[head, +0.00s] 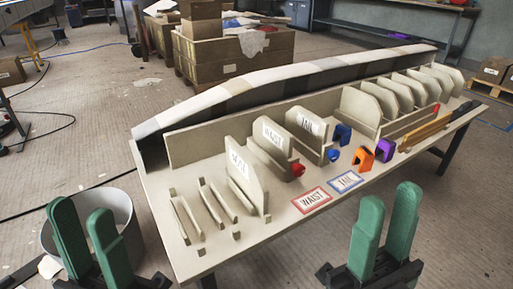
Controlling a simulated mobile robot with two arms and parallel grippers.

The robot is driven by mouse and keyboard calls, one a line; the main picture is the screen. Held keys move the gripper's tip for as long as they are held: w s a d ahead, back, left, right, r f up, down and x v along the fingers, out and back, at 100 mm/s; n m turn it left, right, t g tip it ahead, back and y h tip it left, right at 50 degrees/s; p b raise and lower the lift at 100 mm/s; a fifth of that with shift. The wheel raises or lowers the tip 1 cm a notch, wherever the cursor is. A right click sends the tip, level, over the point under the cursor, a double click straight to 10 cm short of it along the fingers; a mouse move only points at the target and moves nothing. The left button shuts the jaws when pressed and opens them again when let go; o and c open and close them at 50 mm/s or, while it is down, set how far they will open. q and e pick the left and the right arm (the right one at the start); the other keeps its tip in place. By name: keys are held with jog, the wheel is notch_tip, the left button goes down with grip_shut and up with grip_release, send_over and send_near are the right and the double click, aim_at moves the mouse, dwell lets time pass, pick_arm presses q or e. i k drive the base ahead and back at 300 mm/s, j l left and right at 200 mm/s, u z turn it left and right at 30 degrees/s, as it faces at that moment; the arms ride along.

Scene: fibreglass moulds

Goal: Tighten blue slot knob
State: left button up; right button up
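A small blue knob (333,155) sits at the near end of a slot on the pale mould table (262,228), by the upright panel labelled TAIL (309,128). A red knob (298,169) sits at the end of the neighbouring slot, by the WAIST panel (271,139). My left gripper (82,212) has green fingers spread apart, empty, off the table's left end above a grey bin. My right gripper (389,197) is also open and empty, in front of the table's near edge, to the right of and nearer than the blue knob. How tight the knob is cannot be seen.
A blue clamp (343,133), an orange clamp (363,158) and a purple clamp (384,150) stand on the table right of the knobs. Red-edged WAIST (312,200) and blue-edged TAIL (346,181) cards lie in front. A long curved mould (290,80) lies behind.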

aim_at(333, 155)
jog(key=i+l+u, duration=0.1)
jog(key=l+u, duration=0.7)
jog(key=l, duration=0.2)
jog(key=k+l+u, duration=0.1)
jog(key=l+u, duration=0.3)
jog(key=l, duration=0.15)
jog(key=k+l+u, duration=0.1)
jog(key=l+u, duration=0.3)
jog(key=k+l+u, duration=0.25)
jog(key=l+u, duration=0.15)
jog(key=l, duration=0.15)
jog(key=k+l, duration=0.1)
jog(key=l, duration=0.3)
jog(key=k+l, duration=0.1)
jog(key=l, duration=0.3)
jog(key=k+l, duration=0.1)
jog(key=l, duration=0.3)
jog(key=k+l+u, duration=0.1)
jog(key=l, duration=0.3)
jog(key=k+l, duration=0.15)
jog(key=l, duration=0.2)
jog(key=k+l, duration=0.1)
jog(key=l, duration=0.3)
